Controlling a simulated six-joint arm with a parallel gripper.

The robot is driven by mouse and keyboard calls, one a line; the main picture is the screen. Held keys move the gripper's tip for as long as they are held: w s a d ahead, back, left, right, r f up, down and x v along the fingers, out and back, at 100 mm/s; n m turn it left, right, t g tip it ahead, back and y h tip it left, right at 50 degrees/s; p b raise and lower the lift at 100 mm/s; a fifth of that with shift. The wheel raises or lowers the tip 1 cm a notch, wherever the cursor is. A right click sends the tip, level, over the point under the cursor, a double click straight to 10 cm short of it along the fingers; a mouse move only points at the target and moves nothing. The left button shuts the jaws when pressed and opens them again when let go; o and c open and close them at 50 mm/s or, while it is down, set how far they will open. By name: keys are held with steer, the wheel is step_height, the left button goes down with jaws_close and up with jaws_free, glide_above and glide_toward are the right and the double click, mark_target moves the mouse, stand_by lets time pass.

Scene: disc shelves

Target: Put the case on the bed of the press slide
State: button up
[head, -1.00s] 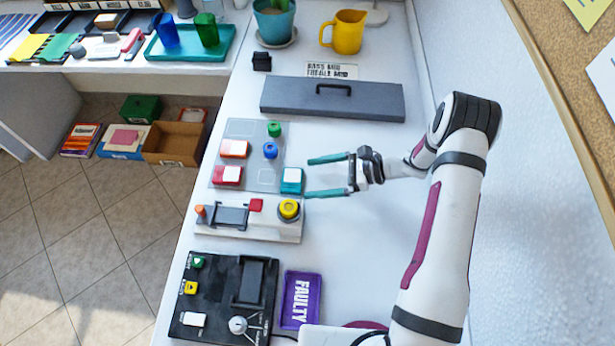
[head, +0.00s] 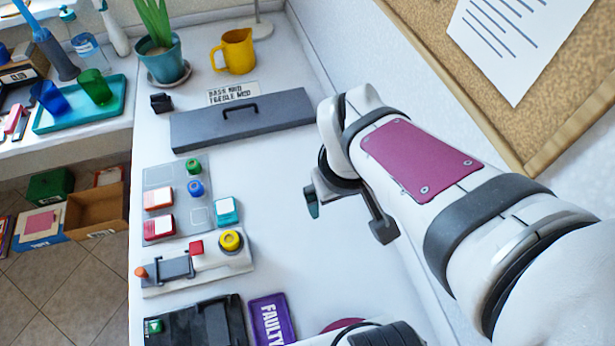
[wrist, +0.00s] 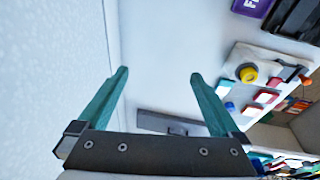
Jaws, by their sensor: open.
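A small teal case with a white top (head: 227,211) stands at the right edge of the grey tray (head: 180,212). The press slide (head: 210,262) is a white base in front of the tray, with a dark bed (head: 172,268), an orange knob at its left end and a yellow round button. The bed looks empty. My gripper (wrist: 158,77) is open and empty in the wrist view, its teal fingers apart above the white table. In the head view my arm hides most of it; a teal finger shows right of the case, apart from it.
The tray also holds red and orange boxes and green and blue round pieces. A long grey lidded box (head: 243,122) lies behind. A black machine (head: 195,322) and a purple FAULTY tray (head: 271,318) are in front. The table right of the case is clear; a wall stands beyond.

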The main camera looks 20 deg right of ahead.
steer(key=s+a+m+g+y, duration=0.2)
steer(key=s+a+m, duration=0.4)
steer(key=s, duration=0.4)
steer(key=shift+a+y, duration=0.45)
steer(key=shift+y, duration=0.05)
steer(key=shift+r, duration=0.1)
